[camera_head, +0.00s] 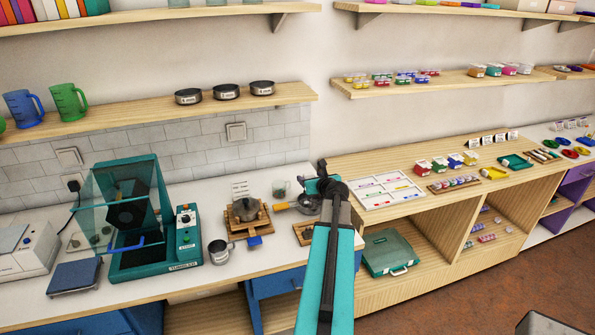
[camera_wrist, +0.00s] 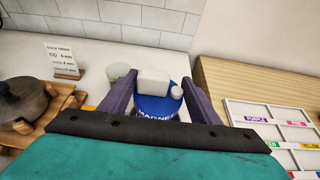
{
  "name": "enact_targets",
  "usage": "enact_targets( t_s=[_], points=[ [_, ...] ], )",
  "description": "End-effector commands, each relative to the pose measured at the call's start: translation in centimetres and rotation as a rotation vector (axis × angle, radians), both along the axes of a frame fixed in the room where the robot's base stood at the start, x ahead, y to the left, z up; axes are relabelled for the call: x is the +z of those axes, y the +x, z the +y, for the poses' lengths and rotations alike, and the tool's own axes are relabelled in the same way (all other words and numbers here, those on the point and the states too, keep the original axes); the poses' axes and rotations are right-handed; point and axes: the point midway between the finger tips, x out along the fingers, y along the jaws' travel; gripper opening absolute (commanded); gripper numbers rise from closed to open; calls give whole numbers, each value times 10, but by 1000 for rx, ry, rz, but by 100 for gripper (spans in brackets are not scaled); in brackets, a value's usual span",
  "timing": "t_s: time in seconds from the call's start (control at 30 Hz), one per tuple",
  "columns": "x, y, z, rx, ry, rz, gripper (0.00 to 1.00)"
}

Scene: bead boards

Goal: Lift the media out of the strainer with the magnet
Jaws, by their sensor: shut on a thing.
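My gripper (camera_wrist: 157,88) is shut on the magnet, a blue round body (camera_wrist: 155,106) lettered "MAGNET" with a pale block on top between the dark fingers. In the head view my gripper (camera_head: 324,180) is over the right end of the white counter, at the strainer. The strainer (camera_head: 306,208) is a metal bowl with an orange handle, partly hidden behind my arm. In the wrist view only a bit of orange, likely its handle (camera_wrist: 90,108), shows left of the fingers. The media cannot be seen. I cannot tell whether the magnet touches anything.
A glass (camera_head: 281,187) stands close behind the strainer. Left are a dark pot on a wooden stand (camera_head: 247,210), a small card (camera_wrist: 62,60), a metal cup (camera_head: 220,251) and the teal tumbler (camera_head: 160,258). A wooden counter with labelled trays (camera_head: 385,190) lies right.

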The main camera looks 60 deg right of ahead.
Motion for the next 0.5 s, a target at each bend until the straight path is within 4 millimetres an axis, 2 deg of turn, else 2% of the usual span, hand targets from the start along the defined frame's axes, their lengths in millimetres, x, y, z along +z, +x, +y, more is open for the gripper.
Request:
enact_targets(
  t_s=[0.5],
  points=[
    [1,3,2,4,0,0,29]
  ],
)
